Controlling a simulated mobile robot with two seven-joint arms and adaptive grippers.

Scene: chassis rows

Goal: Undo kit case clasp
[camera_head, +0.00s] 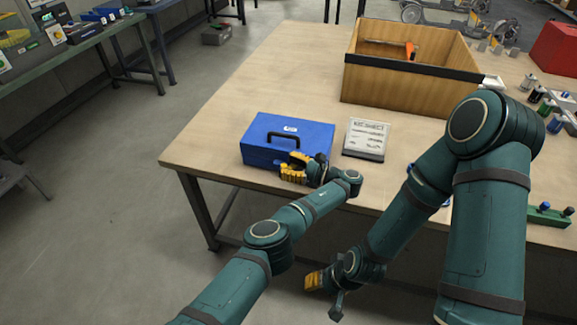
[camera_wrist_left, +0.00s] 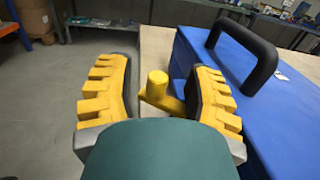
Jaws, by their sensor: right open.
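The blue kit case (camera_head: 262,130) lies shut near the table's front left corner, with a black handle (camera_head: 284,143) on its lid. My left gripper (camera_head: 296,168) is at the case's front side. In the left wrist view the case (camera_wrist_left: 226,62) is on the right, and a yellow clasp knob (camera_wrist_left: 157,84) stands between my open yellow fingers, with a gap visible on the left. Whether the right finger touches the clasp or case is unclear. My right gripper (camera_head: 316,280) is open, low in front of the table edge, away from the case.
The wooden table (camera_head: 255,80) has free room behind and left of the case. A card reading "KIT SHEET" (camera_head: 367,135) stands right of it. A wooden crate (camera_head: 405,90) with an orange-handled tool is farther back. A red box (camera_head: 556,48) is at far right.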

